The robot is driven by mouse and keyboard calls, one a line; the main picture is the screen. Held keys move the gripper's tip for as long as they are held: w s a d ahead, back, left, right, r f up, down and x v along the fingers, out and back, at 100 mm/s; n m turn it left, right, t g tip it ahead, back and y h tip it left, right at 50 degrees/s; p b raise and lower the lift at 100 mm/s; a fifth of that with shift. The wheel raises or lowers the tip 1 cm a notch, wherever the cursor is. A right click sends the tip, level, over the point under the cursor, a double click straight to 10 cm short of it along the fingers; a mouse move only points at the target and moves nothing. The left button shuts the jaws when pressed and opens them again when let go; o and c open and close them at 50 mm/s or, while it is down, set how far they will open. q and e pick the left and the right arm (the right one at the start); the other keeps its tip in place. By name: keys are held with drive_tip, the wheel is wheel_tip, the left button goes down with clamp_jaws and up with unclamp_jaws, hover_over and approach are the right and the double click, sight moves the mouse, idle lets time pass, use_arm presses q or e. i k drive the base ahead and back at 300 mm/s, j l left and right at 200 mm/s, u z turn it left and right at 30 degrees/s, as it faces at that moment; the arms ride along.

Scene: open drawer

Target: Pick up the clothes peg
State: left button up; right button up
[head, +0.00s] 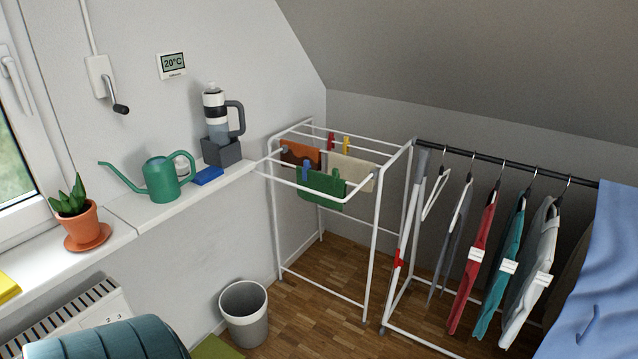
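Several small clothes pegs sit on the white drying rack (377,240). A red peg (331,140) and a yellow peg (346,144) stand at the back, by a cream cloth (352,172). A blue peg (306,171) is at the front, on or beside a green cloth (322,190). An orange-brown cloth (298,154) hangs at the rack's left. The pegs are small here, and their exact grip on cloth or bar cannot be told. Neither of my grippers is in view.
A sill holds a potted plant (78,225), green watering can (161,180), blue item (207,176) and a bottle (216,115). A grey bin (244,315) stands on the floor. A clothes rail (490,162) with hanging garments and a blue cloth (606,262) fills the right.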

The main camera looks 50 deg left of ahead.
sight(306, 165)
drive_tip(key=u, duration=1.6)
drive_tip(key=i+j, duration=0.3)
drive_tip(key=i, duration=0.25)
drive_tip(key=i+j, duration=0.35)
drive_tip(key=i, duration=0.2)
drive_tip(key=z, duration=1.6)
